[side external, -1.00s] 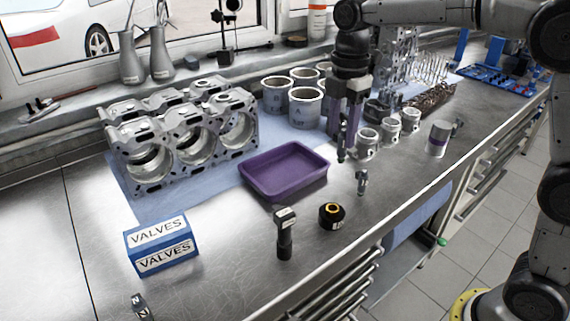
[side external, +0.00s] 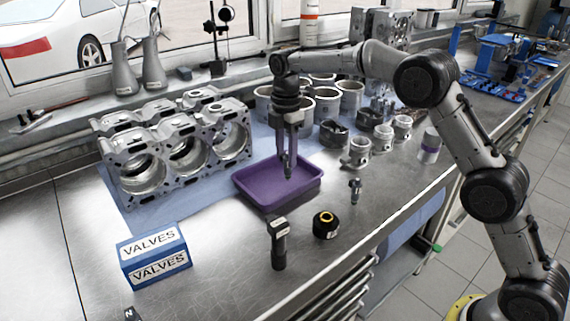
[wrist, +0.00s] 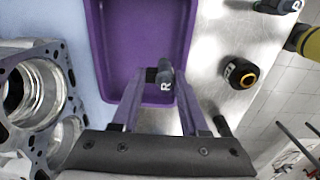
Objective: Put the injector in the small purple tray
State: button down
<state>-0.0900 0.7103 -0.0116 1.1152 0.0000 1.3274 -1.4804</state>
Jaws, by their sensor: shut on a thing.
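The small purple tray (side external: 253,192) lies on the bench in front of the silver engine block; its floor also shows in the wrist view (wrist: 112,75). My gripper (side external: 288,152) is shut on the injector (side external: 287,168), a slim dark part hanging upright. In the wrist view my gripper (wrist: 158,82) has the injector (wrist: 165,79), marked R, between its fingertips, over the tray. In the side view the injector's lower end overlaps the tray's inside; I cannot tell whether it touches the floor. A similar small part (side external: 355,190) stands on the bench right of the tray.
The engine block (side external: 170,150) stands left of the tray, and several grey cylinders (side external: 327,104) stand behind. A black ring part with a yellow centre (side external: 325,225), a dark upright part (side external: 278,245) and a blue VALVES box (side external: 154,255) are in front. Bare bench lies between them.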

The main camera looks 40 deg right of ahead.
aim_at(285, 155)
jog(key=shift+w+f, duration=0.3)
jog(key=shift+f, duration=0.1)
jog(key=shift+s+f, duration=0.1)
jog(key=shift+f, duration=1.3)
jog(key=shift+f, duration=0.1)
jog(key=shift+c, duration=2.1)
grip_release()
notch_tip(285, 155, up, 11)
jog(key=shift+f, duration=0.1)
jog(key=shift+r, duration=0.75)
jog(key=shift+r, duration=0.1)
